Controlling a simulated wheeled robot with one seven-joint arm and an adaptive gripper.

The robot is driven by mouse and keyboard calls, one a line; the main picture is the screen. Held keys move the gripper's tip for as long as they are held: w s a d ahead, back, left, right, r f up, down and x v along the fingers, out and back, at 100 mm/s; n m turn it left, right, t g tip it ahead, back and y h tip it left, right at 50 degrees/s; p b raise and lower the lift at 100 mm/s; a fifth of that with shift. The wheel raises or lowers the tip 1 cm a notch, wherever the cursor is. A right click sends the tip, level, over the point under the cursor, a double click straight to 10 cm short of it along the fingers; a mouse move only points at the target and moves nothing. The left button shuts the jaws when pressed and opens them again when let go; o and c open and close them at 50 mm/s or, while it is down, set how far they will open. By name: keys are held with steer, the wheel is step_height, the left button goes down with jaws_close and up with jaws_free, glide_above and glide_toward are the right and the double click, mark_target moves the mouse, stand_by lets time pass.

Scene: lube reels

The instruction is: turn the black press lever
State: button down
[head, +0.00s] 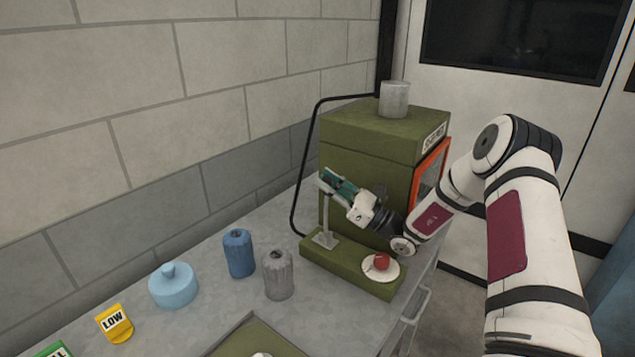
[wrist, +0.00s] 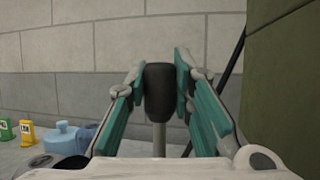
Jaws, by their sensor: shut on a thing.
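The black press lever has a dark rounded grip (wrist: 160,92) on a thin grey rod, seen upright in the wrist view between my fingers. In the head view its grey rod (head: 326,222) rises from a bracket on the green press base (head: 345,266), and my gripper hides the grip. My gripper (head: 325,182) is shut on the lever's grip, with one teal finger on each side; the wrist view shows my gripper (wrist: 160,85) from behind.
The green cabinet (head: 365,165) stands close beside my gripper, with a grey cup (head: 394,99) on top. A black bent pipe (head: 300,180) runs at its left. A red knob (head: 381,261) sits on the base. Blue (head: 239,253) and grey (head: 278,275) ridged pieces stand nearby on the bench.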

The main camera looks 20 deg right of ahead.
steer(key=shift+s+d+f+t+y, duration=0.1)
steer(key=shift+s+d+t+y, duration=0.2)
steer(key=shift+s+d+y, duration=0.35)
steer(key=shift+s+a, duration=0.1)
steer(key=c, duration=1.4)
jaws_free()
steer(key=shift+o, duration=0.2)
steer(key=v, duration=0.7)
steer(key=shift+s, duration=0.15)
